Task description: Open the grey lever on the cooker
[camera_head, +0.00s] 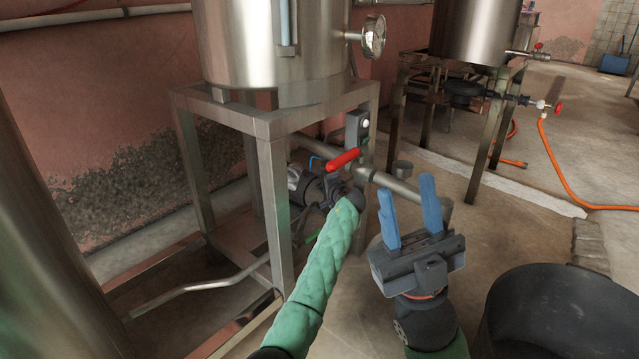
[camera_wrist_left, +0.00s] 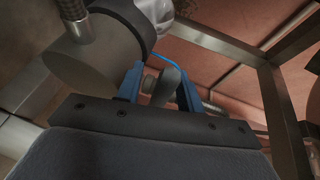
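The cooker (camera_head: 255,55) is a steel tank on a square metal stand in the head view. A red lever (camera_head: 343,159) sits on the pipework at its base. My left arm in its green sleeve reaches to this pipework, and its gripper is largely hidden there. In the left wrist view my left gripper (camera_wrist_left: 160,88) has its two blue fingers apart, with a grey piece (camera_wrist_left: 168,84), seemingly the grey lever, between them. I cannot tell whether they touch it. In the head view the grey lever cannot be made out. My right gripper (camera_head: 411,215) is open and empty, right of the pipework.
A round gauge (camera_head: 373,37) sticks out from the tank. The stand's front leg (camera_head: 275,215) is close left of my left arm. A black tub (camera_head: 550,315) stands at the lower right. A second tank stands behind right, with an orange hose (camera_head: 560,170) on the floor.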

